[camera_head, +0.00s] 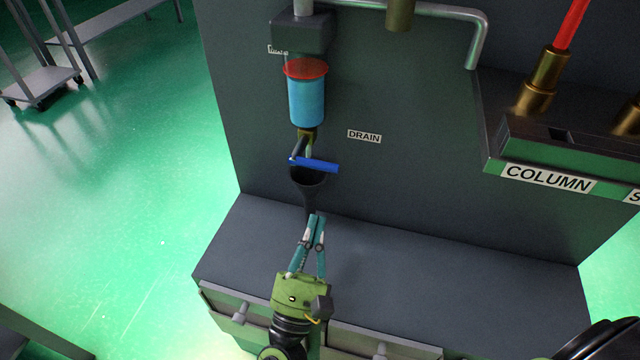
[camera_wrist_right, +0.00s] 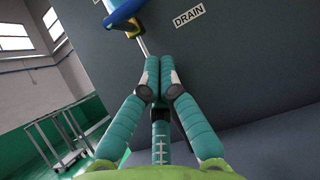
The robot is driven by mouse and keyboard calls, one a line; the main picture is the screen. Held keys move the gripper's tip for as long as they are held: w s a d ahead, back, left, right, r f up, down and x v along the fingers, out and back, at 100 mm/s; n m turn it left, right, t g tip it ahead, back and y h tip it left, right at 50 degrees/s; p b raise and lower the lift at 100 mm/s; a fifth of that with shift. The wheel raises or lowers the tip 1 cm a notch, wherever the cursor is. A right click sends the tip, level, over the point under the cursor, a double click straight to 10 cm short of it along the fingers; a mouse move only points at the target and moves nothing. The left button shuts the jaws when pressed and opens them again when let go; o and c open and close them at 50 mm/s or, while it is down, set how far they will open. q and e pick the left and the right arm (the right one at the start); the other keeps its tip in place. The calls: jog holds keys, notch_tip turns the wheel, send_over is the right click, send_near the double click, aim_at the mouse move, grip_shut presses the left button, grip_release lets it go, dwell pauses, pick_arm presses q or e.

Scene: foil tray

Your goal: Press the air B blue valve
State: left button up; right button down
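A blue valve handle (camera_head: 318,165) sticks out to the right below a light-blue cylinder (camera_head: 306,100) with a red top, on the dark panel. The label beside it reads DRAIN (camera_head: 364,136); no label reading air B is legible. A dark funnel (camera_head: 309,180) is just under the handle. My right gripper (camera_head: 318,217) is below the funnel, with its teal fingers pointing up and apart from the handle. In the right wrist view its fingertips (camera_wrist_right: 160,62) are together with nothing seen between them. Blue parts (camera_wrist_right: 122,17) show above them. My left gripper is not in view.
A dark ledge (camera_head: 420,265) runs along the panel's foot, with drawers below. A shelf labelled COLUMN (camera_head: 548,178) juts out at right. A grey pipe (camera_head: 478,45) runs above. Green floor at left is open, with a cart (camera_head: 40,85) far back.

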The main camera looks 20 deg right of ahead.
aim_at(313, 164)
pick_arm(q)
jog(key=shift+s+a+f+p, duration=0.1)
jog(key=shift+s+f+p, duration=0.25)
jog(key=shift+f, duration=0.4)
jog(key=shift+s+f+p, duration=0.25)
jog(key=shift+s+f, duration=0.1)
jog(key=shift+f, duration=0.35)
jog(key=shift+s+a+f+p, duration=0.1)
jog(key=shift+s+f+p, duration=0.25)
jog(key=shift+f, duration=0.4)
pick_arm(e)
notch_tip(313, 164, up, 6)
jog(key=w+d, duration=0.2)
jog(key=shift+w+f, duration=0.15)
jog(key=shift+w, duration=0.25)
pick_arm(q)
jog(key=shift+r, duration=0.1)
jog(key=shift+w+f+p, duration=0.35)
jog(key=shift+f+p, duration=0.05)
jog(key=shift+p, duration=0.1)
pick_arm(e)
jog(key=shift+d+r+n+t+y, duration=0.1)
jog(key=shift+r+n+t+y, duration=0.15)
jog(key=shift+n+y, duration=0.4)
